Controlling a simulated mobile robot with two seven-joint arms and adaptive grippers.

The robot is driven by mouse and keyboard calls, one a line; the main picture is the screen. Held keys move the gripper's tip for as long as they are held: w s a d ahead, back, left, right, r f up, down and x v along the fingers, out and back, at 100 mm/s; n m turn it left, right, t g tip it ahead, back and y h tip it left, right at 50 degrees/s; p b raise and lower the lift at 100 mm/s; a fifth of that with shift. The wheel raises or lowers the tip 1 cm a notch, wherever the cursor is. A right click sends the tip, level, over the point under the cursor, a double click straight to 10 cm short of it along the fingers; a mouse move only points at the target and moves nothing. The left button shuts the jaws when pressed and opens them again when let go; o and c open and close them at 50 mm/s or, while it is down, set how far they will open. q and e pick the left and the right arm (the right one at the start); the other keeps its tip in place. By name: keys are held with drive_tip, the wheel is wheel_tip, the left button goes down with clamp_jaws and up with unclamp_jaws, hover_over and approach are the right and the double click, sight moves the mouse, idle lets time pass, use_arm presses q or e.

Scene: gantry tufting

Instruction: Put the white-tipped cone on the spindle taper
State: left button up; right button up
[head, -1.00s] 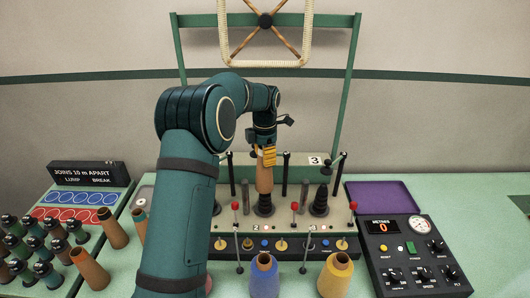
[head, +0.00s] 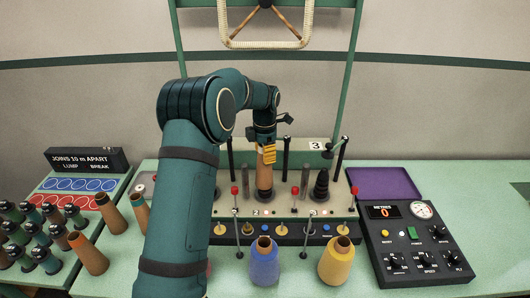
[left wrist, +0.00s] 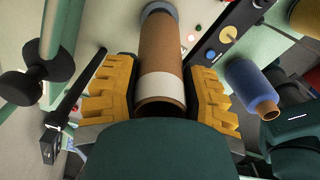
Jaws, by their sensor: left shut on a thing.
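The white-tipped cone (head: 264,176) is a brown tube; its white band shows in the left wrist view (left wrist: 160,86) near the end closest to me. My left gripper (head: 267,152) is shut on its upper part, with a yellow finger on either side (left wrist: 160,95). The cone stands upright over the middle spindle taper (head: 264,195). Only the dark base of that taper shows below the cone; the rest is hidden by it. I cannot tell whether the cone is fully seated. My right gripper is not in view.
A bare black taper (head: 321,187) stands to the right. Red-knobbed levers (head: 295,191) flank the middle spindle. A blue cone (head: 264,262) and a yellow cone (head: 337,262) stand in front. Brown cones (head: 88,254) and several dark spools are at left. A control box (head: 415,240) is at right.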

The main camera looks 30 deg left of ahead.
use_arm(q)
drive_tip(key=shift+f+b, duration=1.2)
drive_tip(key=shift+f, duration=1.2)
drive_tip(key=o, duration=1)
drive_tip(key=shift+o, duration=0.2)
drive_tip(key=shift+r, duration=0.1)
wheel_tip(320, 180, up, 12)
drive_tip(key=shift+f, duration=0.1)
